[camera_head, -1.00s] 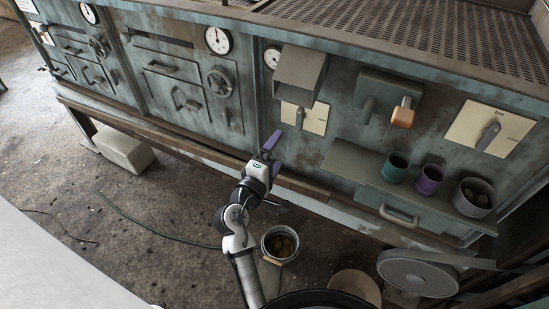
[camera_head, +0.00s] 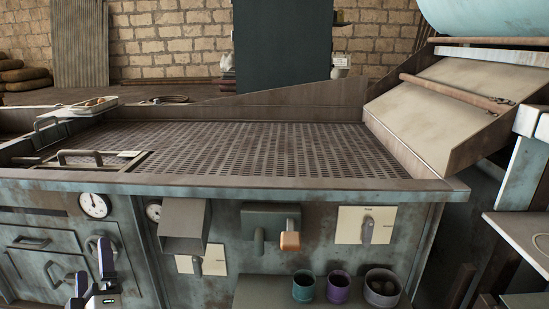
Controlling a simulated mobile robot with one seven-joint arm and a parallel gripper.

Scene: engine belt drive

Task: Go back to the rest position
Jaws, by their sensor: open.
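My gripper (camera_head: 92,277) is at the lower left of the head view, cut off by the bottom edge. Its purple-tipped fingers point up, apart, with nothing seen between them. It is in front of the weathered teal machine front (camera_head: 130,240), near a cabinet door with a handle. Most of my arm is out of view.
The machine has a perforated metal top (camera_head: 250,148). Its front bears a white dial (camera_head: 94,205), a grey hood (camera_head: 184,226), an orange-ended lever (camera_head: 290,240) and a switch plate (camera_head: 366,225). A teal cup (camera_head: 304,286), a purple cup (camera_head: 338,287) and a grey pot (camera_head: 382,288) stand on a shelf.

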